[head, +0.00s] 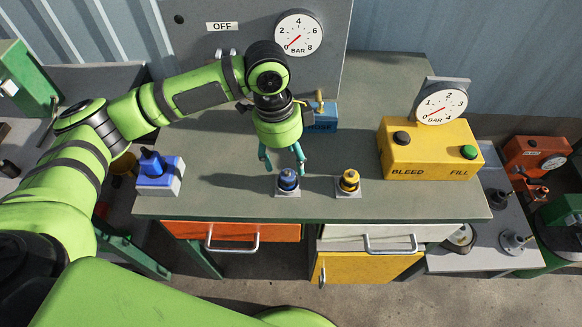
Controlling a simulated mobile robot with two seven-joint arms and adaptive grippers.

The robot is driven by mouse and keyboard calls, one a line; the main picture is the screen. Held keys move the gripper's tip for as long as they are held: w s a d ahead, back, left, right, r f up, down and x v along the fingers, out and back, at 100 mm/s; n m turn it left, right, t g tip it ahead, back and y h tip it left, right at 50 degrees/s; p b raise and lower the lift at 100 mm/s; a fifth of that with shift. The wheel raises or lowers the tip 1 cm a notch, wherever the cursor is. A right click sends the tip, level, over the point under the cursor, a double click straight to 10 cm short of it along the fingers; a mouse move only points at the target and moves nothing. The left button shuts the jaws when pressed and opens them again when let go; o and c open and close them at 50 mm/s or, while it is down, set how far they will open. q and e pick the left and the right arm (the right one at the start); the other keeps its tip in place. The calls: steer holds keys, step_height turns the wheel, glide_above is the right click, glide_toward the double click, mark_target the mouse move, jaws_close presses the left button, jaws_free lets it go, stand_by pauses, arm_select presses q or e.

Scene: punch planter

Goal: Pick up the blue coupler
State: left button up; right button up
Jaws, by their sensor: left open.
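A blue coupler (288,180) stands upright on a small pale square base near the front edge of the grey-green bench. My left gripper (283,164) points down just above and behind it, with its two teal fingers spread and nothing between them. The fingertips show close to the coupler's top; I cannot tell whether they touch it. A yellow coupler (349,180) stands on a similar base to its right. My right gripper is not in view.
A dark blue fitting sits on a blue and white block (158,180) at the bench's left. A yellow BLEED/FILL box (430,150) with a gauge (441,106) stands at the right. A blue block (322,118) is behind my gripper. An OFF panel with a gauge (299,33) stands behind.

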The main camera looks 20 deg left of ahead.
mark_target(288, 174)
arm_select(q)
steer(key=f, duration=0.1)
steer(key=s+f, duration=0.1)
steer(key=f, duration=0.1)
steer(key=shift+d+f+p, duration=0.1)
steer(key=shift+f+p, duration=0.15)
steer(key=shift+p, duration=0.15)
step_height(288, 174, down, 2)
steer(key=shift+w+d, duration=0.1)
steer(key=shift+w, duration=0.05)
steer(key=shift+f, duration=0.2)
steer(key=c, duration=1.1)
steer(key=shift+r, duration=0.1)
steer(key=shift+c, duration=0.4)
steer(key=shift+w+r, duration=0.1)
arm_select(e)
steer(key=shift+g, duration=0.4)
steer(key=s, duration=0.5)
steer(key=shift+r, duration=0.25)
